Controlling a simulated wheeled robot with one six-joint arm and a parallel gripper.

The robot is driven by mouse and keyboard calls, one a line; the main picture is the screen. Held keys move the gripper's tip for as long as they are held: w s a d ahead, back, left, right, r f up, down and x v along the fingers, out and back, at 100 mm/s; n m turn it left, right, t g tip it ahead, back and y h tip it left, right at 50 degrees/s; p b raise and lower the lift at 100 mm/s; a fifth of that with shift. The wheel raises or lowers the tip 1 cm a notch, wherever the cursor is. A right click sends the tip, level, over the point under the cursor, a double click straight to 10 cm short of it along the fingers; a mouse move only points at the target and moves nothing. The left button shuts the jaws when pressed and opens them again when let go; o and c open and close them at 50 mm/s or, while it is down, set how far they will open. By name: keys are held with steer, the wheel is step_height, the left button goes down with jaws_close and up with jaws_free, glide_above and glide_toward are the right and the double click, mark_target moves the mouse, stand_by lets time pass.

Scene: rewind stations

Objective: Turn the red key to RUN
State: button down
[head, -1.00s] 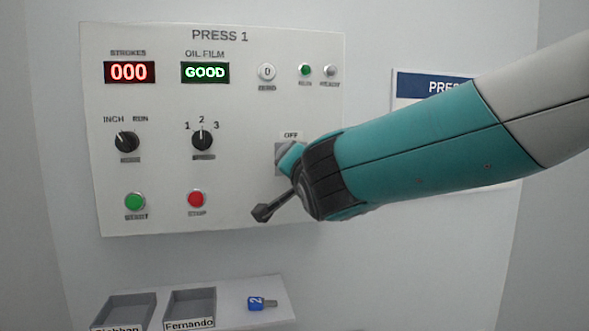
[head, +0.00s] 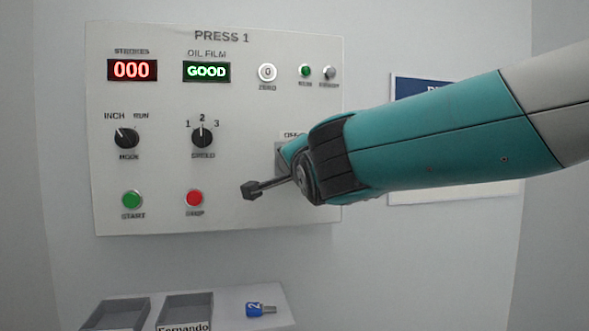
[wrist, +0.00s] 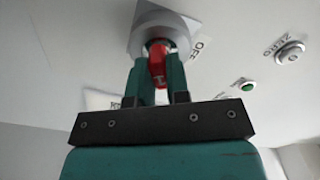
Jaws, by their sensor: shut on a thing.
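The red key (wrist: 157,62) shows in the wrist view between the two fingers of my gripper (wrist: 158,75), which is shut on it. The key sits in a round grey lock (wrist: 160,27) on the panel. The word OFF (wrist: 198,50) stands beside the lock; a second label on the other side is mostly hidden by a finger. In the head view my wrist covers the key and most of the lock plate (head: 281,157), and only part of OFF shows above it.
The PRESS 1 panel (head: 240,110) carries a MODE knob (head: 127,138), a SPEED knob (head: 202,136), a green START button (head: 132,199) and a red STOP button (head: 194,198). Below, a shelf (head: 235,300) holds grey trays and a blue key (head: 260,309).

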steer(key=shift+m+b, duration=0.7)
steer(key=shift+b, duration=0.05)
steer(key=shift+f+m+b, duration=0.15)
steer(key=shift+m+b, duration=0.55)
steer(key=shift+b, duration=0.3)
steer(key=shift+m+b, duration=2.45)
steer(key=shift+m, duration=0.05)
steer(key=c, duration=1)
jaws_free()
steer(key=shift+r, duration=0.2)
